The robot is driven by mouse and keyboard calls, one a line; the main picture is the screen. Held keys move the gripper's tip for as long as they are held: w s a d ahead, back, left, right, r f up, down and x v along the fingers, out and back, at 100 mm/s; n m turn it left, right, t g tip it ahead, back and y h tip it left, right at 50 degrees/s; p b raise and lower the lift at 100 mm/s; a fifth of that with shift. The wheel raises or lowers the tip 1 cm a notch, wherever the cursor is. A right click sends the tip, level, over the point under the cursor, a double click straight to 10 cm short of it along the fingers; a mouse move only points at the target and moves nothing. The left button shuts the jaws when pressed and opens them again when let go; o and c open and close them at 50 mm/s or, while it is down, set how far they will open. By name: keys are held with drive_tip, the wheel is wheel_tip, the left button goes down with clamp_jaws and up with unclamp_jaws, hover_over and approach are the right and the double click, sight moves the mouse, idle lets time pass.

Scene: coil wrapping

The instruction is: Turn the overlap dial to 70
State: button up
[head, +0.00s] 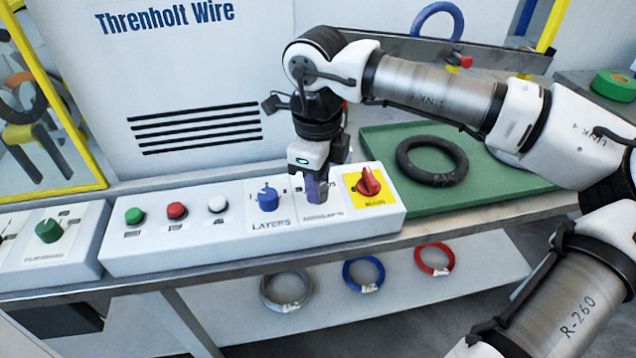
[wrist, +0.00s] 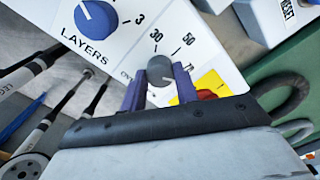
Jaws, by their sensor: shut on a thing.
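The overlap dial is a dark grey knob (wrist: 160,70) in the wrist view, with 30, 50 and a partly covered 70 printed around it. Its label is mostly hidden, and I cannot read its pointer surely. My gripper (wrist: 158,88) has its purple fingers on either side of the knob, shut on it. In the head view my gripper (head: 317,186) points down onto the white control panel (head: 180,255), between the blue LAYERS dial (head: 268,199) and the red MAIN switch (head: 368,183). There the fingers hide the overlap dial.
Green, red and white buttons (head: 177,211) sit left on the panel. A green dial (head: 49,230) is on a separate box at far left. A black coil (head: 432,160) lies on a green mat (head: 500,190) to the right.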

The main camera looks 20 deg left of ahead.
idle(0.4)
drive_tip(key=o, duration=1)
wheel_tip(320, 180, up, 14)
drive_tip(key=shift+s+f+p, duration=0.1)
drive_tip(key=shift+s+p, duration=0.05)
drive_tip(key=shift+p, duration=0.15)
drive_tip(key=shift+s, duration=0.1)
